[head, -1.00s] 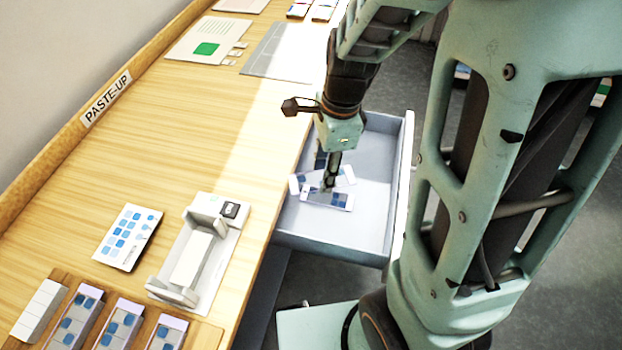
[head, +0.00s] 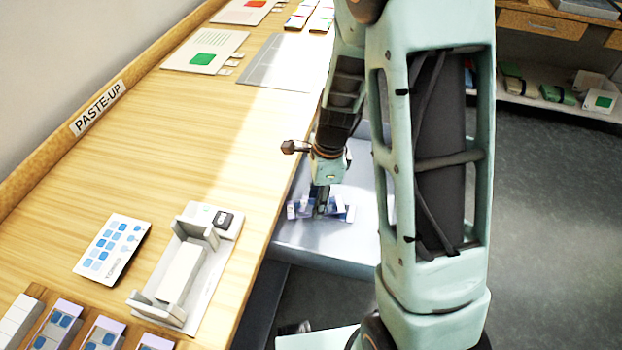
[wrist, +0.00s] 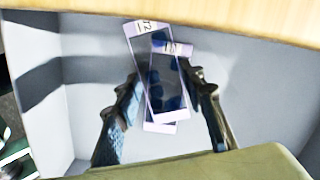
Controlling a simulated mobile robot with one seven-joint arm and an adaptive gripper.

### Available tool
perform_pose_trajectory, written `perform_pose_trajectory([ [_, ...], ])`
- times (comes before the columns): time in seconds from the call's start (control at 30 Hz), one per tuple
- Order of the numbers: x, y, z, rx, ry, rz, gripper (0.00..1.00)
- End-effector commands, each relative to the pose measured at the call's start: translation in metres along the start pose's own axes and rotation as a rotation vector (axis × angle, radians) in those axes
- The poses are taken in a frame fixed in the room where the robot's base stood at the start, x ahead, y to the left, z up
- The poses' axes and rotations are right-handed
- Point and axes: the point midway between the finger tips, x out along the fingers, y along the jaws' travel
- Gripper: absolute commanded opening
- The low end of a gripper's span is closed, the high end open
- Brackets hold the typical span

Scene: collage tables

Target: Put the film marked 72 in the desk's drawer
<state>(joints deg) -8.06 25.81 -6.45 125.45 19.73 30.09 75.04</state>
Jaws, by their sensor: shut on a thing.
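My gripper (head: 322,210) is down inside the open grey drawer (head: 320,248) beside the desk. In the wrist view, my gripper (wrist: 163,85) has one finger on each side of two overlapping dark films with pale ends. The upper film (wrist: 165,88) has a small label that I cannot read surely. The film under it (wrist: 150,45) has a label that looks like 72. My gripper is shut on a film; I cannot tell whether it grips one or both. In the head view the films (head: 345,213) show on both sides of my fingers, partly hidden.
On the wooden desk (head: 150,170), a white holder (head: 180,275) and a card with blue squares (head: 112,248) stand left of the drawer. Film boxes (head: 58,325) stand at the front left.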

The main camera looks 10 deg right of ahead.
Motion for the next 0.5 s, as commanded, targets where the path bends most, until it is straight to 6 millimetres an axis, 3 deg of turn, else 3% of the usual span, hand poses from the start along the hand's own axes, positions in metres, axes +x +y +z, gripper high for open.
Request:
perform_pose_trajectory([
  [0.13,0.001,-0.029,0.001,0.001,0.0,-0.001,0.2],
  [0.5,0.001,-0.065,0.002,0.001,0.0,-0.001,0.2],
])
